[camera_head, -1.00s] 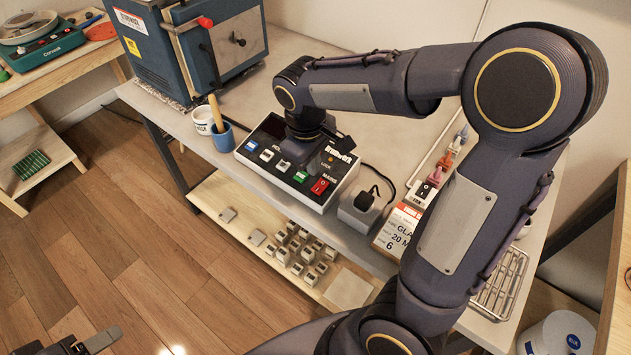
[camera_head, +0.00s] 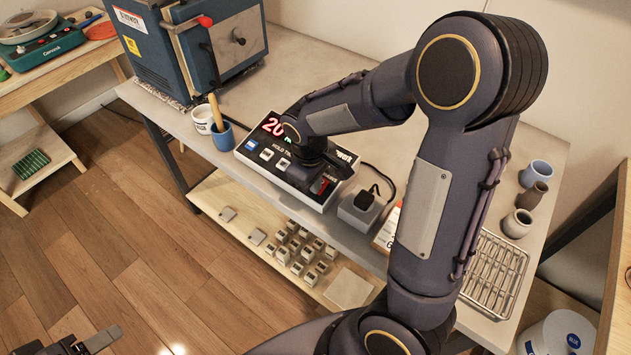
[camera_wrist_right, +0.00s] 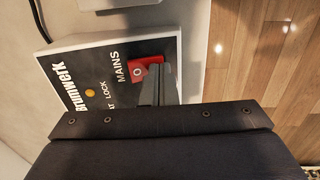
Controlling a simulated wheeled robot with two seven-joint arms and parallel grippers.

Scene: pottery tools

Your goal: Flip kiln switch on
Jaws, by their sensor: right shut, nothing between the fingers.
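The kiln controller (camera_head: 252,168) is a white box with a dark sloping face on the bench, with blue and white keys along its front. Red digits starting with "20" are lit on its display (camera_head: 273,126). The red mains switch (camera_wrist_right: 147,72), marked "O" beside the word MAINS, shows in the right wrist view. My right gripper (camera_wrist_right: 157,84) is shut and empty, with its fingertips right at the switch; I cannot tell whether they touch. They hide part of it. My left gripper (camera_head: 88,343) is at the lower left, far from the controller, and partly cut off.
The blue kiln (camera_head: 190,45) stands behind left. A white cup (camera_head: 203,119) and a blue cup (camera_head: 223,136) stand left of the controller. A grey box with a black knob (camera_head: 362,208) is close on its right. Small pots (camera_head: 536,174) and a wire rack (camera_head: 492,275) are farther right.

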